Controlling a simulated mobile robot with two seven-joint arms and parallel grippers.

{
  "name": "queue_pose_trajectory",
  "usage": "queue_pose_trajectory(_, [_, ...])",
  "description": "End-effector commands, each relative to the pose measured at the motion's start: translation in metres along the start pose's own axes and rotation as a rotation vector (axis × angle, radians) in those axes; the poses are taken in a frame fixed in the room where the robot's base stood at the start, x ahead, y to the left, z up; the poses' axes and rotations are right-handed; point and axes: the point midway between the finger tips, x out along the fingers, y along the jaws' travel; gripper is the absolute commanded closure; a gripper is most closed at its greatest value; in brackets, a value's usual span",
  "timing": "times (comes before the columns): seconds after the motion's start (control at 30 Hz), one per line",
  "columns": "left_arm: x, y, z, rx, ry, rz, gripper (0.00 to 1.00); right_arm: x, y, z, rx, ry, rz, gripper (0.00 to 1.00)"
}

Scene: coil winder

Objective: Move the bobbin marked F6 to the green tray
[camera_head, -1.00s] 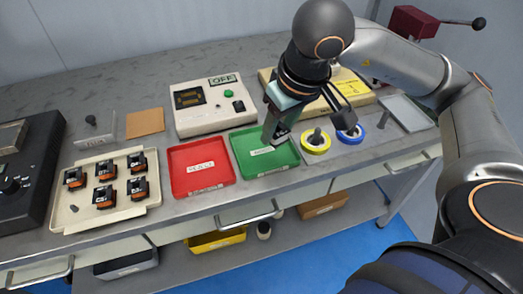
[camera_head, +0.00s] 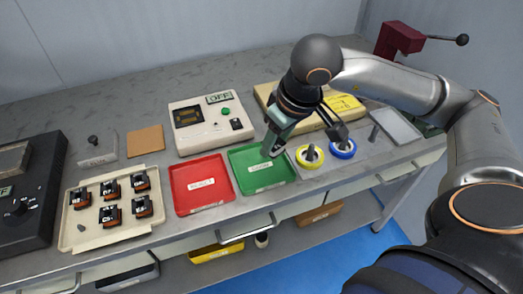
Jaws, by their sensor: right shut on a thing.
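My right gripper (camera_head: 268,149) points down over the green tray (camera_head: 259,184), near the tray's back right part. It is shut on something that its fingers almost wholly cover. I cannot read any marking on it, and cannot tell whether it touches the tray floor. The rest of the green tray looks empty, with a white label inside. Several black and orange bobbins stand in the cream tray (camera_head: 92,240) at left, such as one front bobbin (camera_head: 111,216). The front left place there holds only a bare peg (camera_head: 81,228). Their marks are too small to read. My left gripper is not in view.
A red tray (camera_head: 201,195) adjoins the green tray on the left. Yellow (camera_head: 310,156) and blue (camera_head: 343,149) ring spools stand close on its right. A cream box with a display (camera_head: 207,123) is behind. A dark machine (camera_head: 40,197) fills the far left.

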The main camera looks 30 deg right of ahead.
Motion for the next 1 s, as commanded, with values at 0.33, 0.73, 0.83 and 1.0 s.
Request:
queue_pose_trajectory(0.33, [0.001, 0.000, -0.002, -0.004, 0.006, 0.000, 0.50, 0.051, -0.001, -0.018, 0.000, -0.003, 0.001, 1.00])
queue_pose_trajectory(0.73, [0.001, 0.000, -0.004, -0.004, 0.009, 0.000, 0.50, 0.091, -0.001, -0.014, 0.000, -0.003, 0.001, 1.00])
queue_pose_trajectory(0.83, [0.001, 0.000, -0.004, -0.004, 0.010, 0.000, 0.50, 0.091, -0.001, -0.014, 0.000, -0.002, 0.001, 1.00])
queue_pose_trajectory(1.0, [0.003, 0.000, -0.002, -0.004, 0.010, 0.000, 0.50, 0.093, -0.001, -0.013, 0.000, -0.002, 0.002, 1.00])
